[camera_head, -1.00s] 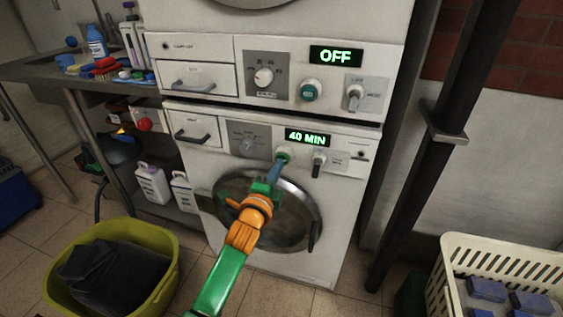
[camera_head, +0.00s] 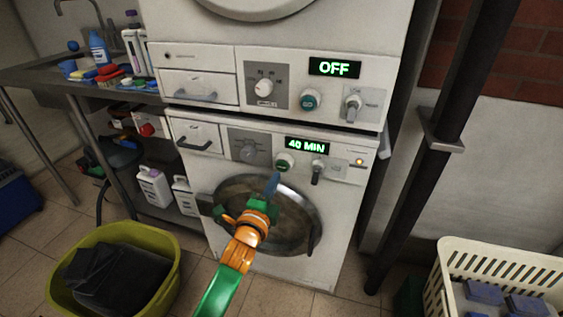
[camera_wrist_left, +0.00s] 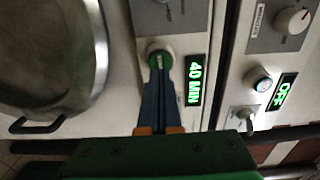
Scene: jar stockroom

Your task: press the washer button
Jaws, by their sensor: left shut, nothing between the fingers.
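The washer (camera_head: 338,200) is the lower white machine with a round glass door. Its round green button (camera_head: 285,162) sits on the control panel, left of and below a display (camera_head: 307,146) reading 40 MIN. The button also shows in the wrist view (camera_wrist_left: 157,56), partly covered by the fingertips. My left gripper (camera_head: 273,182) is shut and empty, its blue fingers pointing up at the panel. In the head view the fingertips are below the button with a gap. A small indicator (camera_head: 360,162) at the panel's right glows orange. My right gripper is out of view.
An upper machine (camera_head: 210,58) with a similar green button (camera_head: 309,101) and an OFF display stands above the washer. A yellow tub (camera_head: 168,285) with dark cloth is at the lower left, a cream basket (camera_head: 500,258) at the lower right. A dark post (camera_head: 425,165) stands right.

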